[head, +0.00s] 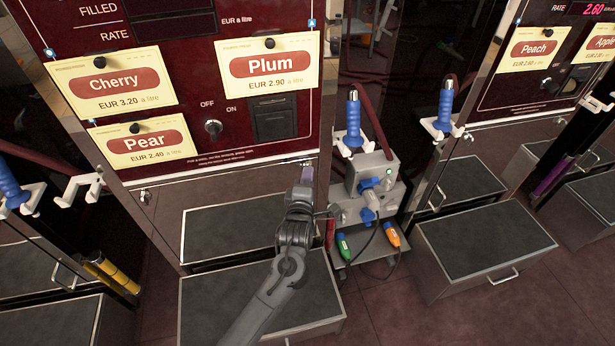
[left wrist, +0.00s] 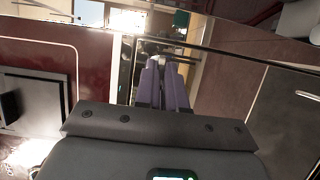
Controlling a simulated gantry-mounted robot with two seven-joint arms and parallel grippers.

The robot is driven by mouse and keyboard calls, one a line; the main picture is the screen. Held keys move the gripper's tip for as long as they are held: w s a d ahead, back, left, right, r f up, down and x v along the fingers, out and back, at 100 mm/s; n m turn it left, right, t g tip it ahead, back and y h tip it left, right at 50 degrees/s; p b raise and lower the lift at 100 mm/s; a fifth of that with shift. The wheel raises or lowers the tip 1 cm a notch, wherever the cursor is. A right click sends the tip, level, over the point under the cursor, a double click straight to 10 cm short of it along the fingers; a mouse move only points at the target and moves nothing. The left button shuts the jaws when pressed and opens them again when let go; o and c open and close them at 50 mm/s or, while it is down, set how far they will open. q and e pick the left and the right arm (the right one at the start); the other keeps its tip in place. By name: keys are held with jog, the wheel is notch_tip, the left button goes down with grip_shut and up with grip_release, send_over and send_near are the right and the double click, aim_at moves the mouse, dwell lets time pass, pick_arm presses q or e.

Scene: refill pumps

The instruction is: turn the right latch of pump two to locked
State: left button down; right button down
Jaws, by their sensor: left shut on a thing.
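The dark red pump front (head: 200,90) carries Cherry, Plum and Pear cards; I cannot read a pump number on it. My left gripper (head: 307,174) is at this pump's lower right corner, just under the red panel. Its purple fingers show in the left wrist view (left wrist: 165,85), close together on a small pale metal piece (left wrist: 163,60) at their tips. This piece sits where the right latch would be; the gripper hides most of it, so its angle cannot be told. A small left latch (head: 145,197) shows at the lower left corner. My right gripper is not in view.
A grey cart (head: 378,190) with plugs and cables stands just right of my left gripper. Blue-handled nozzles (head: 353,122) hang in white holders beside the pumps. A dark-topped step (head: 485,247) stands on the floor at right. A rotary switch (head: 213,128) sits on the pump panel.

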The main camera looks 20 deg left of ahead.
pick_arm(q)
jog(key=shift+w+d+r+m+g+y+p, duration=0.15)
jog(key=shift+m+g+y+p, duration=0.7)
jog(key=shift+m+p, duration=1.65)
jog(key=shift+d+r+m+g+y+p, duration=0.15)
jog(key=shift+m+g+y+p, duration=0.2)
jog(key=shift+m+g+p, duration=1.6)
jog(key=shift+w+d+r+m+g+y+p, duration=0.15)
jog(key=shift+m+g+y+p, duration=0.4)
jog(key=shift+m+p, duration=2.5)
jog(key=shift+n+p, duration=0.7)
jog(key=c, duration=1.2)
grip_release()
jog(key=shift+y, duration=0.25)
jog(key=shift+a, duration=0.1)
